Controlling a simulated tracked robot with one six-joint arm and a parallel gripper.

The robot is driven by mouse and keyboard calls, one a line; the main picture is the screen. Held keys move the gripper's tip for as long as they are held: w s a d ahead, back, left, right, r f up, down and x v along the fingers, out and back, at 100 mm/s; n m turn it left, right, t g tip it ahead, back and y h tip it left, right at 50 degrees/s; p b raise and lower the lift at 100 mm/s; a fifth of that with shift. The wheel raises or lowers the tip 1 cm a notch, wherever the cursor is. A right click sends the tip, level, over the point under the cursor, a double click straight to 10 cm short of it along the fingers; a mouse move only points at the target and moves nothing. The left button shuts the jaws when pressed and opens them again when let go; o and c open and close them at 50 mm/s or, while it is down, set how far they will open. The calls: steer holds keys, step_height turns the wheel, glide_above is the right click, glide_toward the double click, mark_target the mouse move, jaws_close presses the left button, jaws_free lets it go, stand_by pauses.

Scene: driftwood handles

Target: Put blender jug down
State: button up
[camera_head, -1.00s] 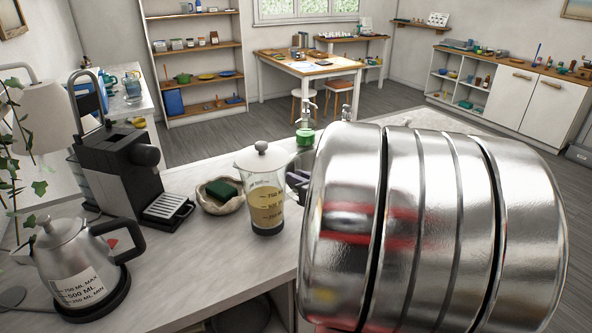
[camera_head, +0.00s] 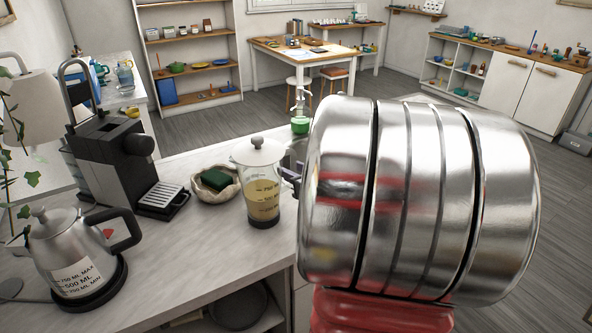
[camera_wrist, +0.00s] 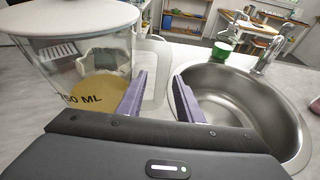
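The blender jug (camera_head: 262,190) is clear, with a pale lid, a dark base and yellowish contents. It appears to stand upright on the counter (camera_head: 190,250) in the head view. In the wrist view the jug (camera_wrist: 85,60) fills the upper left, with a 750 ML mark. My gripper (camera_wrist: 160,98) has its two purple fingers apart, to the right of the jug body. A clear, handle-like part shows near the gap between them. The head view shows little of my gripper, as my large metal arm link hides most of it.
A bowl with a green sponge (camera_head: 214,181) is just left of the jug. A coffee machine (camera_head: 115,165) and a kettle (camera_head: 75,255) stand further left.

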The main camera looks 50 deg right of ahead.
steer(key=v, duration=1.2)
steer(key=shift+r, duration=0.1)
steer(key=shift+c, duration=0.5)
